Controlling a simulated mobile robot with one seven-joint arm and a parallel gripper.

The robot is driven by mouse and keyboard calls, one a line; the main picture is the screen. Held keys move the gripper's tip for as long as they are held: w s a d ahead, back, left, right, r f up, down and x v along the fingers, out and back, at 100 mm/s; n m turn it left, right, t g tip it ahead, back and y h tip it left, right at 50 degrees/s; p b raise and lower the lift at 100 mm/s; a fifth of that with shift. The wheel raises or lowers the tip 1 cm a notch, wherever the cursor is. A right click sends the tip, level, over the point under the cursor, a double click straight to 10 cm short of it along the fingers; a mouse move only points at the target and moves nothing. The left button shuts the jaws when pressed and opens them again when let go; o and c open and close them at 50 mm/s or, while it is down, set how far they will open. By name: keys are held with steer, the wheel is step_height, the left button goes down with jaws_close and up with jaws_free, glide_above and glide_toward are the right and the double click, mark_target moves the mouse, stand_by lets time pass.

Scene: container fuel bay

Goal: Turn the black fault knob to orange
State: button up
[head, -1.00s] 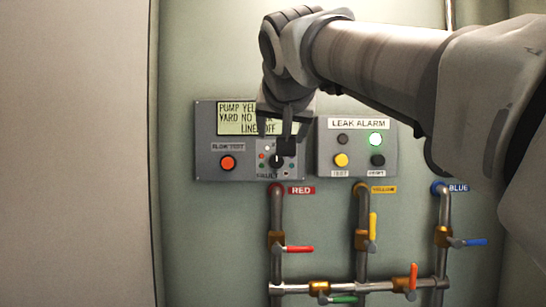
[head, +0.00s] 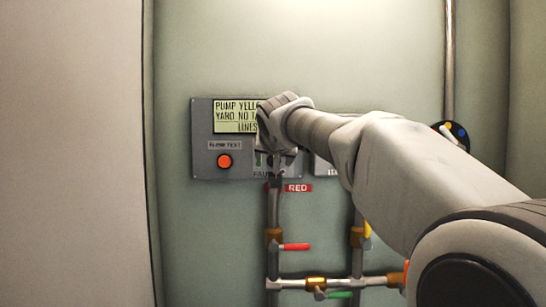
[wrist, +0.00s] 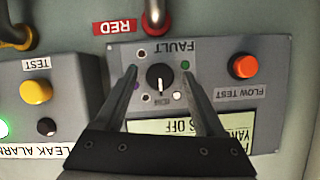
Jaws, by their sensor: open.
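The black fault knob (wrist: 160,78) shows in the wrist view, upside down, on the grey panel (wrist: 215,90). It bears a pale pointer line and has small coloured marks around it, among them a green one and a purple one. I cannot make out an orange mark. My gripper (wrist: 159,70) is open, with one finger on each side of the knob; I cannot tell whether they touch it. In the head view my gripper (head: 275,165) covers the knob.
An orange flow test button (wrist: 243,66) and a display (head: 233,117) share the panel. The leak alarm box (wrist: 50,95) with a yellow button stands beside it. Pipes with a red-handled valve (head: 295,247) run below. A round dial (head: 455,133) is on the right.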

jaws_close()
stand_by(0.3)
steer(key=shift+a, duration=0.1)
steer(key=shift+a+n+h+b, duration=0.1)
steer(key=shift+n+h+b, duration=0.2)
steer(key=shift+n+h, duration=0.45)
steer(key=n+h+b, duration=0.1)
steer(key=n+h, duration=0.1)
steer(key=n, duration=0.1)
steer(key=shift+a+f, duration=0.15)
steer(key=n+t+h+b, duration=0.1)
steer(key=n+b, duration=0.1)
steer(key=n, duration=0.1)
steer(key=shift+f+h, duration=0.1)
steer(key=shift+h, duration=0.25)
steer(key=shift+a+n+t+h+b, duration=0.1)
steer(key=shift+n+t+h+b, duration=0.35)
steer(key=shift+n, duration=0.7)
